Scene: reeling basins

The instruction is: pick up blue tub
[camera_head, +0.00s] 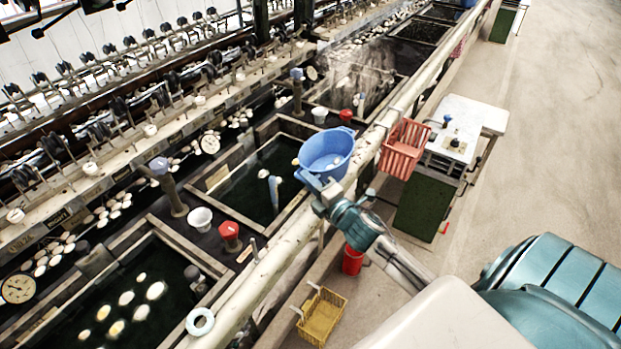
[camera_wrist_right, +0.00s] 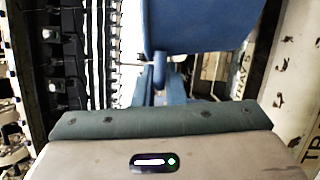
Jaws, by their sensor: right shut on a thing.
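The blue tub (camera_head: 328,153) is in the middle of the head view, above the long pale rail beside the basins. My right gripper (camera_head: 318,184) is at the tub's near lower side and is shut on it. In the right wrist view the tub (camera_wrist_right: 200,22) fills the top middle, and the gripper (camera_wrist_right: 160,78) meets its lower edge. Whether the tub touches the rail or hangs above it is hard to tell. My left gripper is not in view.
A red basket (camera_head: 404,149) hangs right of the tub by a white-topped table (camera_head: 462,115). A yellow basket (camera_head: 322,314) and a red bucket (camera_head: 352,261) stand below the rail. Dark water basins (camera_head: 130,290) lie left.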

